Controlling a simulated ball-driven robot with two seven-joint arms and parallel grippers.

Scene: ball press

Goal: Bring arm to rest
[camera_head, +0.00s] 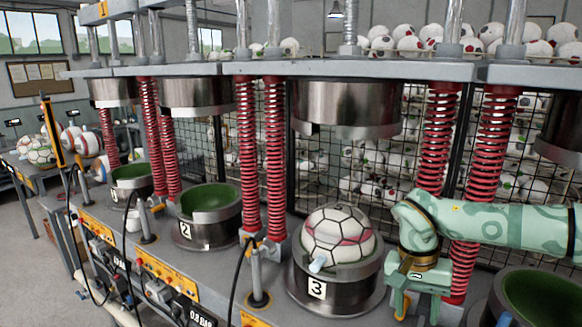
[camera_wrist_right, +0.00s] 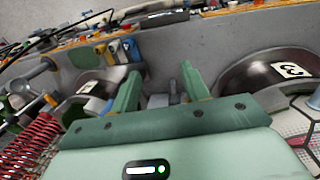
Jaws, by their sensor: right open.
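My right arm comes in from the right in the head view, and its green gripper (camera_head: 405,298) hangs down just right of cup 3. In the wrist view the two fingers (camera_wrist_right: 160,74) stand apart with nothing between them. A white and black-lined ball with pink patches (camera_head: 338,234) sits in the metal cup marked 3 (camera_head: 318,291). Part of cup 3 shows at the right of the wrist view (camera_wrist_right: 262,75), apart from the fingers. My left gripper is not in view.
Cup 2 (camera_head: 205,237) and the green-lined cup at the lower right (camera_head: 545,297) are empty. Red springs (camera_head: 494,150) stand close behind my right arm. A metal press head (camera_head: 345,108) hangs above the ball. A black mesh fence (camera_head: 395,165) stands behind.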

